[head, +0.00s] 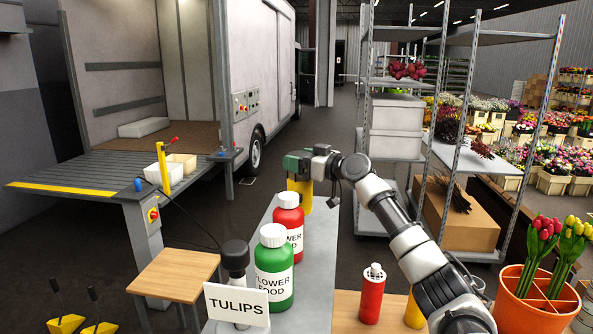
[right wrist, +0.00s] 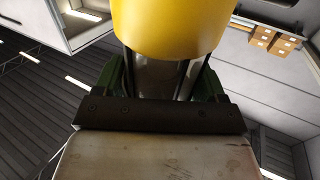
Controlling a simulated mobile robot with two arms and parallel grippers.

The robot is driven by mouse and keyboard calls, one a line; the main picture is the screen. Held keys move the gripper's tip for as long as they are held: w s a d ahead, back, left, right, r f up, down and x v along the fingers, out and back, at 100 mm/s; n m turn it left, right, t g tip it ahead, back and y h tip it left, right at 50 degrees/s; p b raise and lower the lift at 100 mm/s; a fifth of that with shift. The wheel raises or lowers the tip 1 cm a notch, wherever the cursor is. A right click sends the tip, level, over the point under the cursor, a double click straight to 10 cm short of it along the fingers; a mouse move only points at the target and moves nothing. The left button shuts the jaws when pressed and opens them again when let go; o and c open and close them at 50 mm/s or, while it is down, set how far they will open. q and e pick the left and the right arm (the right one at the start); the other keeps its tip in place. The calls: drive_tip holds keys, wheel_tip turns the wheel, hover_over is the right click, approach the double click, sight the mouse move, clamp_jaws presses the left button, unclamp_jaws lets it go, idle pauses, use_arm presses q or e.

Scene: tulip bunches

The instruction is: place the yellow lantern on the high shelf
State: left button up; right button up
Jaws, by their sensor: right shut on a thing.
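The yellow lantern (head: 300,188) is in my right gripper (head: 303,170), over the far end of the grey counter, just behind the red bottle. I cannot tell whether its base touches the counter. In the right wrist view the yellow lantern (right wrist: 172,25) fills the top middle, between the green fingers of the gripper (right wrist: 158,78), which is shut on it. A tall metal rack (head: 446,120) with several shelves stands to the right, beyond my right arm. Its top shelf (head: 405,33) is well above the lantern. My left gripper is not in view.
Red (head: 289,222) and green (head: 274,270) flower-food bottles stand on the grey counter (head: 318,262), near the TULIPS sign (head: 237,305). A red canister (head: 371,295) and an orange tulip pot (head: 535,290) are at the lower right. White boxes (head: 396,125) and red flowers (head: 409,70) occupy the rack.

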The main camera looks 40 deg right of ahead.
sight(298, 176)
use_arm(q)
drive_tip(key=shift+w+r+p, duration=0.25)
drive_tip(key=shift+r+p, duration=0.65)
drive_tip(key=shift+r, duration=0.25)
use_arm(e)
drive_tip(key=f, duration=0.4)
drive_tip(key=shift+a+f, duration=0.15)
drive_tip(key=shift+a, duration=0.1)
drive_tip(key=o, duration=1.4)
